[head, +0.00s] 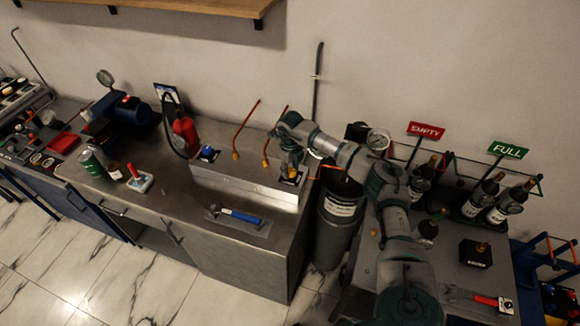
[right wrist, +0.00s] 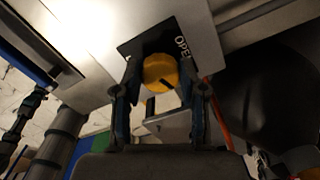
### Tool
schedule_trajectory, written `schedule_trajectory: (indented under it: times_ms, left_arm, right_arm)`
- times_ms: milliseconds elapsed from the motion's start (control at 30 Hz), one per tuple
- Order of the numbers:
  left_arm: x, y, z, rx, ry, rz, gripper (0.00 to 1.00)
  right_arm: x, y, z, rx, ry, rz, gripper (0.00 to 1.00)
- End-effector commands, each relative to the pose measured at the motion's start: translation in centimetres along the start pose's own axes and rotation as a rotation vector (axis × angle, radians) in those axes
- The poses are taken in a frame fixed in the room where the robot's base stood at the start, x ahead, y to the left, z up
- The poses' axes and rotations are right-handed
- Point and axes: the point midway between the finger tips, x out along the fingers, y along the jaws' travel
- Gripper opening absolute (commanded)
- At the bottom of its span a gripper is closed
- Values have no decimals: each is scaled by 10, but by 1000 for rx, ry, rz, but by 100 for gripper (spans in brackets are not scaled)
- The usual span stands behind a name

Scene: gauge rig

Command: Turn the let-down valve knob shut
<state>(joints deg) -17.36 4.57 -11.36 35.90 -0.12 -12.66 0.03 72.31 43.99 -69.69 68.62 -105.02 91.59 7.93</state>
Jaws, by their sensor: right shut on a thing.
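The metal box (head: 245,186) on the steel counter carries a yellow knob on a black plate at its right end. The yellow knob (right wrist: 160,72) shows clearly in the right wrist view, with a dark mark on its face and the word OPEN on the plate (right wrist: 182,48) beside it. My right gripper (head: 291,168) reaches down to it from the right, and in the right wrist view its fingers (right wrist: 160,82) are on both sides of the knob, shut on it. The knob is mostly hidden in the head view. My left gripper is not in view.
A blue knob (head: 208,153) sits at the box's left end, and copper pipes (head: 244,130) rise behind it. A red extinguisher (head: 185,132) stands to the left. A blue-handled hammer (head: 240,216) lies in front. A grey bin (head: 340,215) stands right of the counter.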

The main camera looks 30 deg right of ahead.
Motion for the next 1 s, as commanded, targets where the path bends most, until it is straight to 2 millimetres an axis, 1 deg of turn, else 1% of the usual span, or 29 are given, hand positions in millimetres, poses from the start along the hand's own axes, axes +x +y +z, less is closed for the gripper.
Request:
schedule_trajectory:
  times_ms: [33,200,400,633,1000]
  left_arm:
    - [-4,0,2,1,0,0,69]
    - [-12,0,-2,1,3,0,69]
    - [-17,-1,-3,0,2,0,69]
    - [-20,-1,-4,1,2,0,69]
    - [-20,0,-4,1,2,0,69]
  right_arm:
    - [-2,-2,-2,40,4,-2,6]
    - [-1,-1,-2,164,6,-2,6]
    - [0,-2,-2,268,6,-2,6]
    - [1,-1,-2,330,7,-2,6]
    - [3,-1,-2,343,9,-2,6]
